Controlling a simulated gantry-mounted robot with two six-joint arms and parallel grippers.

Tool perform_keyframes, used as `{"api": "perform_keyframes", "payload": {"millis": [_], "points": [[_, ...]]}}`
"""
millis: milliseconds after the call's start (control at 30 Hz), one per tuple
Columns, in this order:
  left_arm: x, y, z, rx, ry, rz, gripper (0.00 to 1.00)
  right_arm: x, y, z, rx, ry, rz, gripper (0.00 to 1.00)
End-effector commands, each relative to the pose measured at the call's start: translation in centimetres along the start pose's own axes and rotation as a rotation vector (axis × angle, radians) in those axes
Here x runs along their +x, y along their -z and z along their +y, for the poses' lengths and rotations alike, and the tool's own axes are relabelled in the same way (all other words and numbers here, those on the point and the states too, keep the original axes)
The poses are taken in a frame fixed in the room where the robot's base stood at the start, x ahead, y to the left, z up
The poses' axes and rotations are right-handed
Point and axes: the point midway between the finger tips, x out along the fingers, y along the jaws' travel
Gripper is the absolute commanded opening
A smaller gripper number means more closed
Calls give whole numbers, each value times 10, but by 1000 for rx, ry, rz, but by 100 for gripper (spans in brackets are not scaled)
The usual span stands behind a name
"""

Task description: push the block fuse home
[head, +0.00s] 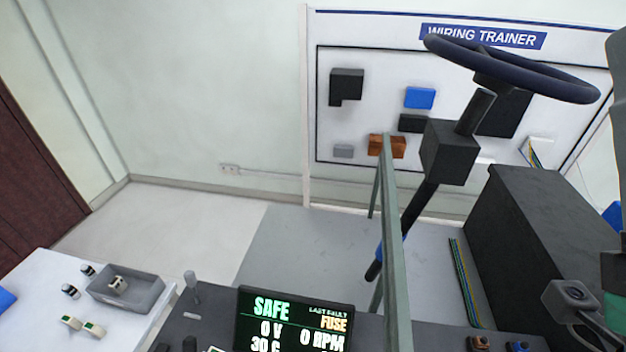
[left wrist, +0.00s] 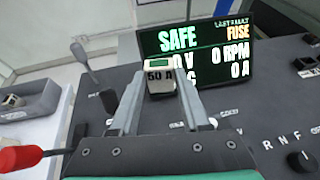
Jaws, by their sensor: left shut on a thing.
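The block fuse (left wrist: 160,84) is a small pale block with a green top strip and a "50 A" label. It shows in the left wrist view between the fingertips of my left gripper (left wrist: 160,92), which is shut on it. It is upright in front of the display (left wrist: 205,50). Its lower end and any socket under it are hidden by the fingers and gripper body. In the head view only a small pale and green bit shows at the bottom edge, left of the display (head: 295,318). My right gripper's fingers do not show.
The display reads SAFE, 0 V, 0 RPM, last fault FUSE. A lever (head: 191,285) stands left of it. A grey tray (head: 150,296) and loose fuses (head: 82,326) lie on the white table. A red-tipped lever (left wrist: 20,157) and a rotary knob (left wrist: 301,160) flank my left gripper.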

Motion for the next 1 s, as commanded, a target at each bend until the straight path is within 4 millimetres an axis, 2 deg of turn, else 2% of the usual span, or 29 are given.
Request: {"api": "perform_keyframes", "payload": {"millis": [33,600,700,833,1000], "points": [[-14,-30,0,0,0,0,0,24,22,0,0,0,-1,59],[-115,-224,-6,-1,-1,0,0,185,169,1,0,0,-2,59],[-131,-254,-7,-1,0,1,0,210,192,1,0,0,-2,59],[-144,-279,-8,-1,0,1,0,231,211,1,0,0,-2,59],[-151,-290,-9,-1,0,0,0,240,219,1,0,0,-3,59]]}}
